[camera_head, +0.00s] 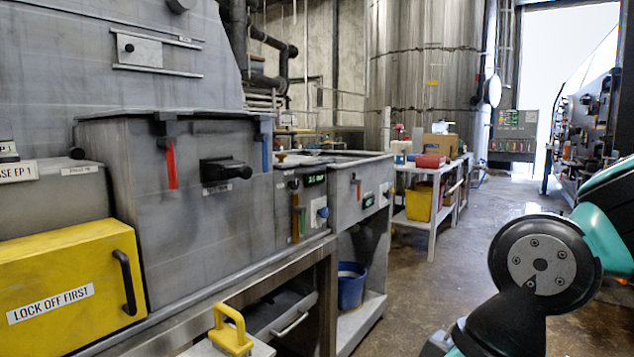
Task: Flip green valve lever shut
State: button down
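A small green upright piece (302,220), possibly the green valve lever, shows on the front of the grey machine, left of centre. It stands beside an orange-brown strip (295,217) and left of a blue knob (323,213). It is too small to tell whether it is open or shut. Other levers on the machine are a red one (171,164), a blue one (265,153) and a small orange-red one (358,187). My arm's teal and black links fill the lower right, apart from the machine. My gripper is not in view.
A yellow box (72,290) labelled "LOCK OFF FIRST" juts out at the lower left. A yellow handle (230,331) stands at the bottom. A black handle (225,169) sticks out of the machine. A blue bucket (351,289) sits below. The floor (440,290) right of the machine is clear.

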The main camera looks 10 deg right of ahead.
aim_at(300, 209)
jog(key=u, duration=1.3)
jog(key=i, duration=1.2)
jog(key=z, duration=1.6)
